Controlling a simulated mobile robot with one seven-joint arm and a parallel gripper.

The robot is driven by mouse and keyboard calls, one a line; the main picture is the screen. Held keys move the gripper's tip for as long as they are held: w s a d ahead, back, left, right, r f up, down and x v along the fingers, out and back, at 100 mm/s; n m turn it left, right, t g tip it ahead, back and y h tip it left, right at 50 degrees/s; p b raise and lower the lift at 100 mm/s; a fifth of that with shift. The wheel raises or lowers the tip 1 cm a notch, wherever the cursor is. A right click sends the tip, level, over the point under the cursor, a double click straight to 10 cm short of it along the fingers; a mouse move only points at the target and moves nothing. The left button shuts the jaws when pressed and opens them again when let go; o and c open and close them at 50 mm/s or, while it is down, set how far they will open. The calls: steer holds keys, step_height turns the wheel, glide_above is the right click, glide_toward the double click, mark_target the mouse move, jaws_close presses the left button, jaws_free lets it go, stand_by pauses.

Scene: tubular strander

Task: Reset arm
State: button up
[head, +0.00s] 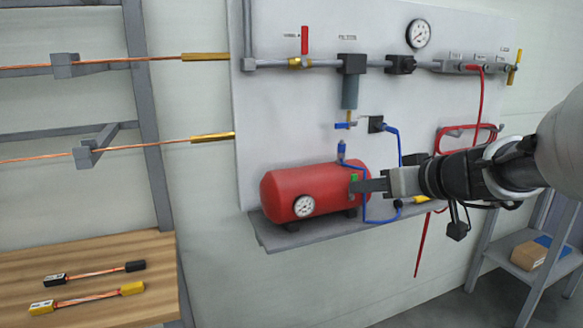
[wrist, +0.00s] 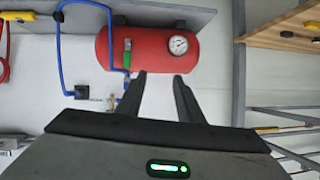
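My gripper (head: 356,186) reaches in from the right in the head view, in front of the right end of the red air tank (head: 283,193). In the wrist view my gripper (wrist: 159,76) has two dark fingers standing apart with nothing between them. The red tank (wrist: 148,46) shows beyond the fingertips, upside down, with its gauge (wrist: 179,45) and a green-handled valve (wrist: 127,53). I cannot tell from these views how far the fingertips are from the tank. My arm (head: 490,172) stretches out in front of the wall panel.
The tank sits on a grey shelf (head: 320,232) with a blue hose (head: 392,142) beside it. Pipes, a red-handled valve (head: 304,42) and a gauge (head: 418,33) are above. A red hose (head: 480,100) hangs right. A wooden table (head: 120,255) holds two short cables at lower left.

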steer(key=s+a+f+g+y, duration=0.15)
steer(key=s+a+g, duration=0.45)
steer(key=a, duration=1)
steer(key=s+d+f+m+h, duration=0.2)
steer(key=s+d+f+h, duration=0.15)
steer(key=s, duration=0.55)
steer(key=s+d+f+m+h, duration=0.1)
steer(key=s+d+f+h, duration=0.3)
steer(key=s, duration=0.5)
step_height(320, 180, up, 27)
steer(key=d+p, duration=0.2)
steer(key=p, duration=2.5)
steer(key=shift+s+d+r+m+y+p, duration=0.15)
steer(key=shift+s+d+m+y+p, duration=0.05)
steer(key=shift+s+m+y+p, duration=0.15)
